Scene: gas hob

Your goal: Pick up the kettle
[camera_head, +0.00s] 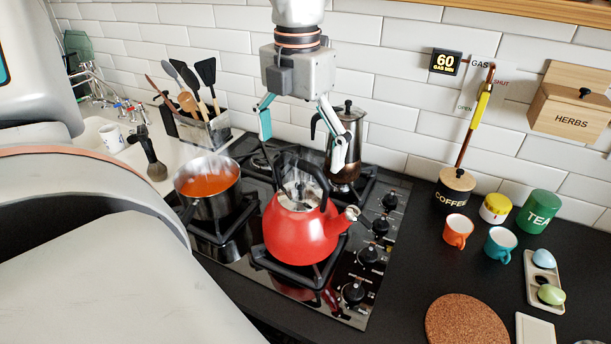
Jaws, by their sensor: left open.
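The red kettle (300,232) stands upright on the front burner of the gas hob (378,262), with its spout to the right. Its black arched handle (318,172) rises over a shiny lid. My left gripper (300,150) points down above and behind the kettle, with its fingers spread wide and nothing between them that I can see it holding. One finger is left of the handle and the other is right of it, in front of the moka pot. I cannot tell the exact depth between the fingers and the handle. My right gripper is not in view.
A pot of orange soup (208,187) steams left of the kettle. A metal moka pot (347,140) stands close behind it. Black knobs (369,254) line the hob's right side. Cups (458,230), jars and a cork mat (467,318) occupy the right counter.

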